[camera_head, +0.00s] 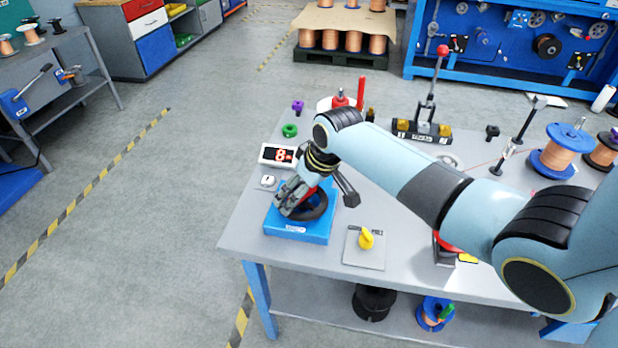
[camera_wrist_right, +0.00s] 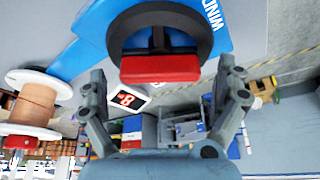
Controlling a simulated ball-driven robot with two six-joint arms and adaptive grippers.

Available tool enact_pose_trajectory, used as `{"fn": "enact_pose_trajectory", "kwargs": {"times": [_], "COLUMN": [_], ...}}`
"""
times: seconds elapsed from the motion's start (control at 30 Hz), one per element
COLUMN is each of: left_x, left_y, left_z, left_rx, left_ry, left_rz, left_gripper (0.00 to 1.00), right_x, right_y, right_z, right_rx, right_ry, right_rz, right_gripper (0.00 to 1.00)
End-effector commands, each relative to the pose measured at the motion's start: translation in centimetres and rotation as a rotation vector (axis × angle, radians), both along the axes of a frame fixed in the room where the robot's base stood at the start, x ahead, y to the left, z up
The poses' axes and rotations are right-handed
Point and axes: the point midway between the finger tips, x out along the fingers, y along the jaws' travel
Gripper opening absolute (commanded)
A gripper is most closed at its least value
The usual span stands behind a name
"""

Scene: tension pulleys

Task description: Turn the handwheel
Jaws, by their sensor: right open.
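The handwheel (camera_head: 318,208) is a dark round wheel on a blue base (camera_head: 308,236) near the left front of the grey table. My right gripper (camera_head: 297,200) is over the wheel and hides part of it. In the right wrist view, the black wheel (camera_wrist_right: 128,40) has a red grip (camera_wrist_right: 160,69) facing me. The open fingers of my right gripper (camera_wrist_right: 161,72) stand on either side of this grip, with gaps on both sides. White lettering shows on the blue base (camera_wrist_right: 222,42). My left gripper is not in view.
A small display (camera_head: 278,155) with a red digit stands behind the blue base. A plate with a yellow knob (camera_head: 366,238) is to its right. A green ring (camera_head: 289,130) and a lever stand (camera_head: 424,130) are farther back. A copper spool (camera_head: 560,152) stands at the right.

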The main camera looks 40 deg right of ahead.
Motion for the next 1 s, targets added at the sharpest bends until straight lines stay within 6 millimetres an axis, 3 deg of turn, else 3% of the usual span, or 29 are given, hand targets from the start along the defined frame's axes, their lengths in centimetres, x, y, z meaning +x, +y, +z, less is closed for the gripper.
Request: {"fn": "enact_pose_trajectory", "kwargs": {"times": [0.5, 0.7, 1.0], "left_x": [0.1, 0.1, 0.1], "left_y": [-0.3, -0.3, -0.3], "left_z": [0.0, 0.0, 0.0], "left_rx": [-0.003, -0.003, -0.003], "left_ry": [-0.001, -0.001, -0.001], "left_rz": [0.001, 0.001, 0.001], "left_gripper": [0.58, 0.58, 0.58], "right_x": [-3.7, -4.3, -4.3], "right_y": [-0.6, -0.6, -0.6], "right_z": [9.1, 10.4, 10.5], "right_rx": [-0.001, -0.001, -0.001], "right_ry": [-0.002, -0.001, 0.000], "right_rz": [0.001, 0.001, 0.000], "right_gripper": [1.00, 1.00, 1.00]}}
